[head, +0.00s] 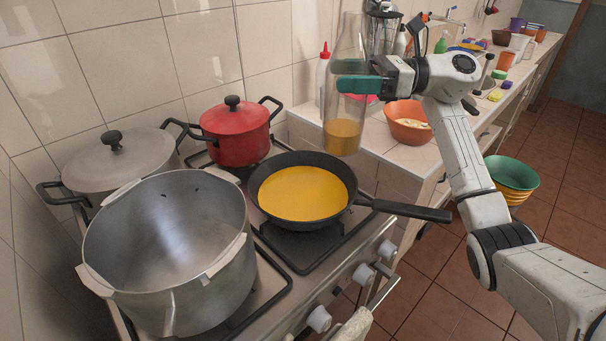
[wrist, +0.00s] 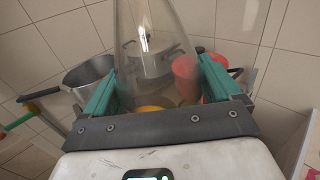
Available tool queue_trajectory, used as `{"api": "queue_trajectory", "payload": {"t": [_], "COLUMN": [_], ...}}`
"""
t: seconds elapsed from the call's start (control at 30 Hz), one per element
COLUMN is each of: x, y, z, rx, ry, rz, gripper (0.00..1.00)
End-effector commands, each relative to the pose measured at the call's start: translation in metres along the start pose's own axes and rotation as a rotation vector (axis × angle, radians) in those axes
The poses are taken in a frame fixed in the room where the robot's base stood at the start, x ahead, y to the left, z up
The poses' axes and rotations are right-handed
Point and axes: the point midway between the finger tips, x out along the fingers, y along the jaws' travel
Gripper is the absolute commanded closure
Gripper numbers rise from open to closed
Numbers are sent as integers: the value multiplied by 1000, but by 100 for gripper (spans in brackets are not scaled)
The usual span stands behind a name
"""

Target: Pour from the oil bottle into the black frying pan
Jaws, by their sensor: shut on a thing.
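My gripper (head: 362,84) is shut on the clear oil bottle (head: 349,55), with its teal fingers around the bottle's body. The bottle is upright or nearly so, with yellow oil in its lower part.
A large open silver pot (head: 170,265) stands left of the pan. A red lidded pot (head: 236,135) and a grey lidded pot (head: 118,168) stand behind. An orange bowl (head: 408,122) and a red-capped bottle (head: 323,75) are on the counter. Tiled wall borders the stove.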

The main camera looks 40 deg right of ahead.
Motion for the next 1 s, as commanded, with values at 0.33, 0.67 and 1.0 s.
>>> {"api": "queue_trajectory", "payload": {"t": [0.33, 0.67, 1.0], "x": [0, 0, 0], "y": [0, 0, 1], "z": [32, 48, 48], "rx": [-5, -3, -3], "ry": [1, 1, 0], "rz": [1, 0, 0], "gripper": [56, 56, 56]}}
